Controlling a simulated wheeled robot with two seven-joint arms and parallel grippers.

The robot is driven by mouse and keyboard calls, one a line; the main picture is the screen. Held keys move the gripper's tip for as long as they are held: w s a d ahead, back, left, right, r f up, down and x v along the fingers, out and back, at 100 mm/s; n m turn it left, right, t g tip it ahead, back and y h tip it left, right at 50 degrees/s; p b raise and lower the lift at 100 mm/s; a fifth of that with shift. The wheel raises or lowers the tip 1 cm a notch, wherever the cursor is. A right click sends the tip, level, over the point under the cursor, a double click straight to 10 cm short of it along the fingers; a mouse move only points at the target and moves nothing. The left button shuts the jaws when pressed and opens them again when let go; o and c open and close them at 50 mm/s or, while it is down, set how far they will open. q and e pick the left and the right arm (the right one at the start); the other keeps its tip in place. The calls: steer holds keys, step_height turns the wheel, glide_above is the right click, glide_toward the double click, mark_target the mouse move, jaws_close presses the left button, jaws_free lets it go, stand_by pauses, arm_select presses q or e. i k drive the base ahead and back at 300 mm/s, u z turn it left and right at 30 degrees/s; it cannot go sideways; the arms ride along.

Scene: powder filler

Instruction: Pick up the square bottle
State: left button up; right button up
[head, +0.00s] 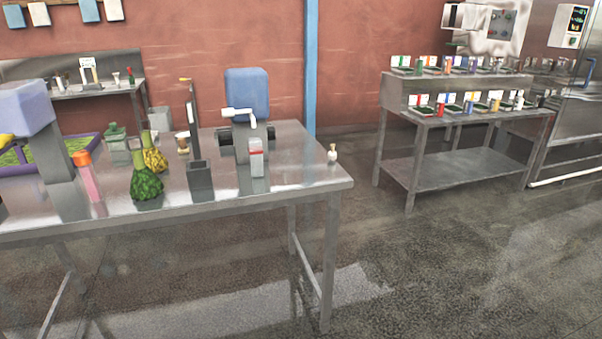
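A small pale, square-sided bottle-like thing (256,168) with a red band near its top stands at the front of a machine with a blue upper block (247,95). I cannot tell for sure that it is the square bottle. A pink bottle with an orange cap (89,180) stands at the left of the steel table (290,185). A green squarish jar (117,148) stands behind it, partly hidden by a yellow-green gourd-shaped thing. Neither of my grippers is in view.
A green gourd-shaped thing (146,184), a grey open box (200,182) and a tall thin post (192,110) stand on the table. A small white item (332,154) sits near its right corner. The floor (430,270) to the right is clear, before a stocked shelf bench (455,120).

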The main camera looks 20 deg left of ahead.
mark_target(255, 144)
steer(key=u, duration=0.8)
steer(key=i, duration=0.65)
steer(key=u, duration=0.6)
